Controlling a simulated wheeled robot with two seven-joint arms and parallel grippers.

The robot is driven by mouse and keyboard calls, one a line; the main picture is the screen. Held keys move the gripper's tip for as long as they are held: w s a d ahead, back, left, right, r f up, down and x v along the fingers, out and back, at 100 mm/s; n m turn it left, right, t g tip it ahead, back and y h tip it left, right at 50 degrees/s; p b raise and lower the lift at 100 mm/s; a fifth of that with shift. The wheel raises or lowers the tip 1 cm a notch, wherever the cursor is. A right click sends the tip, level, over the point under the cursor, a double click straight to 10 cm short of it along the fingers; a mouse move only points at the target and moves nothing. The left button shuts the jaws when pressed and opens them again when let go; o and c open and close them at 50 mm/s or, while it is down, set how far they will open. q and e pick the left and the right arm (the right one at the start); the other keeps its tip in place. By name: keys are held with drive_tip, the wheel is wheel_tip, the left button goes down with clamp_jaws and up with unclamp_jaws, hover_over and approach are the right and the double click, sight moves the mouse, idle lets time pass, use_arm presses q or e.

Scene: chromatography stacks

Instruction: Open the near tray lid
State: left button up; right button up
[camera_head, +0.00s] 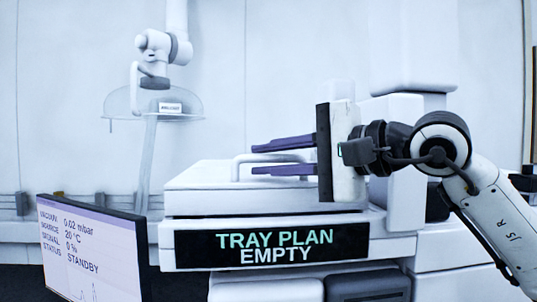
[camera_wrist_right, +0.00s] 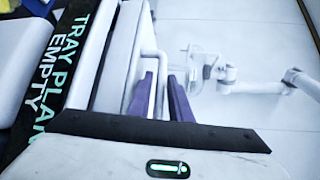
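The near tray lid (camera_head: 205,181) is a white slab lying flat on the white tray unit, above the black "TRAY PLAN EMPTY" panel (camera_head: 272,246). A white bar handle (camera_head: 236,167) stands on top of the lid. My right gripper (camera_head: 256,160) reaches in from the right with two purple fingers apart, one above the other in the head view, with the handle bar showing between them. In the right wrist view the handle (camera_wrist_right: 161,72) also shows between the spread fingers (camera_wrist_right: 161,88). I cannot tell whether either finger touches it. My left gripper is not in view.
A monitor reading "STANDBY" (camera_head: 88,250) stands at the front left. Behind it, a white jointed arm (camera_head: 160,50) hangs over a clear hood (camera_head: 190,104). A taller white housing (camera_head: 405,108) stands behind my right arm. The space above the lid's left half is clear.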

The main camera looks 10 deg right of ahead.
drive_tip(key=shift+w+a, duration=0.1)
clamp_jaws()
drive_tip(key=shift+w+r+p, duration=0.1)
drive_tip(key=shift+r+p, duration=0.4)
drive_tip(key=shift+r, duration=0.3)
drive_tip(key=w+r+p, duration=0.4)
drive_tip(key=w+r, duration=0.1)
drive_tip(key=r, duration=0.3)
drive_tip(key=shift+w+m+g+h, duration=0.3)
drive_tip(key=shift+m+g+h, duration=0.1)
